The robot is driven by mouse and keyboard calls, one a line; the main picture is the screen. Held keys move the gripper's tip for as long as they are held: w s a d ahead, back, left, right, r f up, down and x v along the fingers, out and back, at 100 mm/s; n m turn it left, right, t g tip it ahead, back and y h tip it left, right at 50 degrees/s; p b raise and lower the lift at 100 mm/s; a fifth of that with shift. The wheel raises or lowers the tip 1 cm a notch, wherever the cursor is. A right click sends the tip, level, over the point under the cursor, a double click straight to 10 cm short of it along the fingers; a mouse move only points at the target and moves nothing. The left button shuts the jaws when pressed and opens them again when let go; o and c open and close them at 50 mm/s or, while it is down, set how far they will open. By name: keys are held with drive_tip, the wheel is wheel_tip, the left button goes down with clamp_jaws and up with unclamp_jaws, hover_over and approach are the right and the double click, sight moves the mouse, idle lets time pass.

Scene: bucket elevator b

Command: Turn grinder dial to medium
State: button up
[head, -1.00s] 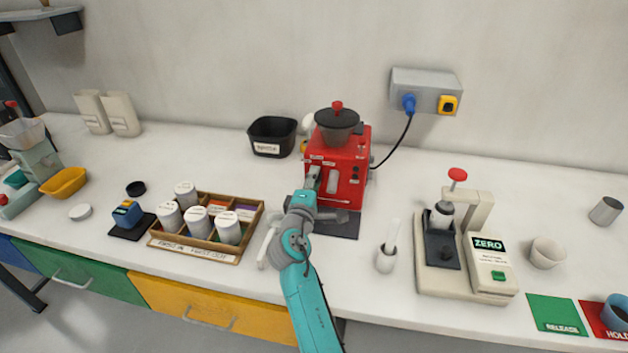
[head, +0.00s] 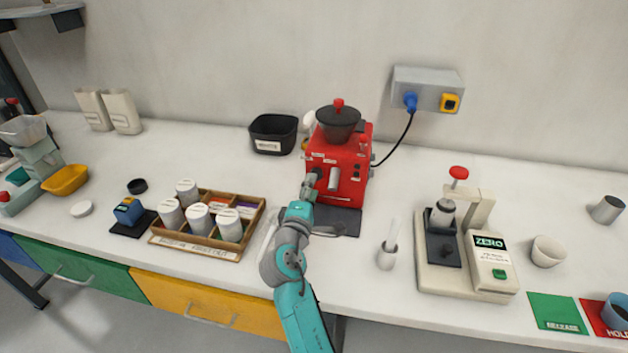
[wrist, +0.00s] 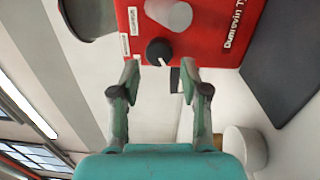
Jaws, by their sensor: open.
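The red grinder (head: 338,160) stands on the bench against the wall, with a dark hopper and red knob on top. The wrist view shows its red face (wrist: 205,30) sideways, with a black dial (wrist: 158,51) bearing a light pointer mark. Small white labels sit beside the dial, too small to read. My gripper (wrist: 160,78) is open and empty, its two fingertips pointing at the face on either side of the dial and apart from it. In the head view my gripper (head: 309,180) is at the grinder's front left, where it hides the dial.
A grey spout (wrist: 170,12) juts from the face close to the dial. A dark mat (head: 340,220) lies before the grinder.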

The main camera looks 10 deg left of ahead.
drive_tip(key=s, duration=0.7)
drive_tip(key=shift+s+a+f, duration=0.15)
drive_tip(key=shift+s+a, duration=0.1)
